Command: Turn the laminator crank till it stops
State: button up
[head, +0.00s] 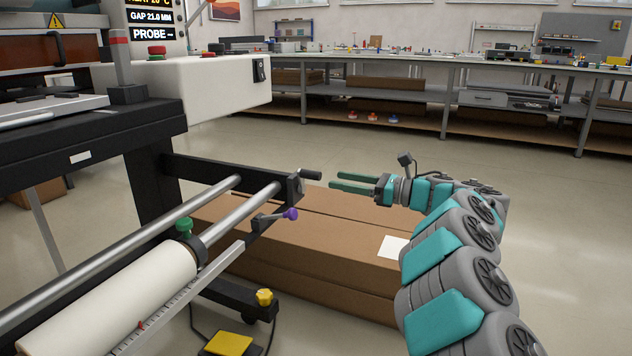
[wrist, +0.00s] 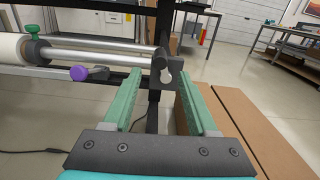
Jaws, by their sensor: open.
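The laminator (head: 120,110) stands at the left, with a steel roller pair reaching out toward the right. A black crank (head: 297,187) with a short black grip (head: 311,174) sits at the end of the rollers. My gripper (head: 334,181) is open and empty just right of the grip, its two green fingers pointing left at it. In the wrist view, the crank (wrist: 163,70) appears just ahead of and between the spread fingertips (wrist: 162,82). The fingers look apart from the crank, but the exact gap is hard to judge.
A purple-knobbed lever (head: 290,214) sits just below the crank. Brown cardboard boxes (head: 310,235) lie on the floor under my gripper. A white roll (head: 110,305) with a green knob and a yellow pedal (head: 228,344) are lower left. The floor behind is open, up to long workbenches.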

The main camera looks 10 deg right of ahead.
aim_at(320, 176)
jog(key=x, duration=0.7)
jog(key=shift+w+a, duration=0.2)
jog(key=shift+a, duration=0.05)
grip_shut()
dwell(0.4)
